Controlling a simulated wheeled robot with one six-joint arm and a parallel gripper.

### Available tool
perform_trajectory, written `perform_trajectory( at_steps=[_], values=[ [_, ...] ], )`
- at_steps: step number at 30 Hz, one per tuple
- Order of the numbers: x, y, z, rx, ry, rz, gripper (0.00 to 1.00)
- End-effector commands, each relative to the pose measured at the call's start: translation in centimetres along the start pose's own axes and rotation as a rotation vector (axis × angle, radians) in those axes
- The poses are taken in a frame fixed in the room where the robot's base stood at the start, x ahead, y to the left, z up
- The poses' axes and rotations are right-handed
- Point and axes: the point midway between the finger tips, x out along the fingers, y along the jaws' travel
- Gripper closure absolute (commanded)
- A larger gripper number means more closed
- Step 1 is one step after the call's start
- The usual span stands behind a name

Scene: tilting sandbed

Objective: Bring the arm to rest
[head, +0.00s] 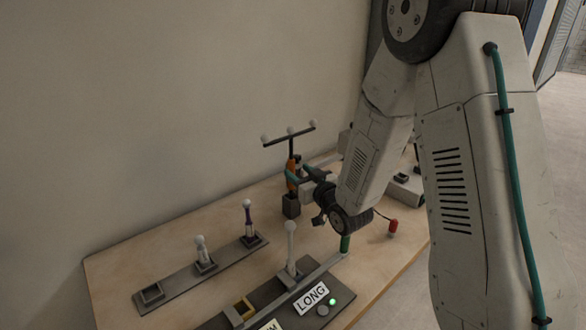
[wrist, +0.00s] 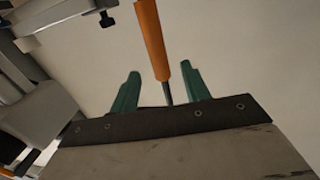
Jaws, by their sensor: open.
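My gripper (head: 299,174) is at the far end of my arm, low over the back of the wooden table. It also shows in the wrist view (wrist: 160,68), with its two teal fingers apart. An orange handle (wrist: 151,35) appears between the fingers, with a visible gap on each side. In the head view the orange-handled tool (head: 291,166) stands upright in a dark block (head: 291,206). It carries a dark crossbar with pale balls on top. My gripper partly covers the handle there, and I cannot tell whether a finger touches it.
A grey rack (head: 187,284) at the left holds two pale-topped pieces and an empty socket. A dark fixture with a "LONG" label (head: 311,297), a green light (head: 332,301) and a white-balled rod (head: 291,247) is in front. A red piece (head: 393,226) stands at right. A wall is behind.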

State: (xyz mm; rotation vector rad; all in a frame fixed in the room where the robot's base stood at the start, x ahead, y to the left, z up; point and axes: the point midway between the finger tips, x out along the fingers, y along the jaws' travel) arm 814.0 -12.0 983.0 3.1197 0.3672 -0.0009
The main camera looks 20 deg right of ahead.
Motion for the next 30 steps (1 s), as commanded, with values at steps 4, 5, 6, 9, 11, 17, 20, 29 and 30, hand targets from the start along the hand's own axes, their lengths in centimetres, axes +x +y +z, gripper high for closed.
perform_trajectory(
  at_steps=[4, 5, 6, 9, 11, 17, 20, 29, 30],
  values=[
    [-2.2, 0.1, 0.0, 0.001, 0.000, 0.001, 0.53],
    [-2.5, 0.0, 0.0, 0.001, 0.000, 0.001, 0.53],
    [-2.8, 0.0, 0.0, 0.001, 0.001, 0.000, 0.53],
    [-3.2, 0.0, 0.0, 0.000, 0.001, 0.000, 0.53],
    [-3.2, 0.0, -0.1, -0.001, -0.002, 0.001, 0.53],
    [-3.3, 0.5, -1.4, -0.029, -0.117, 0.038, 0.53],
    [-4.1, 0.9, -2.5, -0.047, -0.239, 0.078, 0.53],
    [-11.0, 1.2, -5.7, -0.037, -0.639, 0.197, 0.53],
    [-12.4, 1.1, -6.1, -0.029, -0.693, 0.209, 0.53]
  ],
)
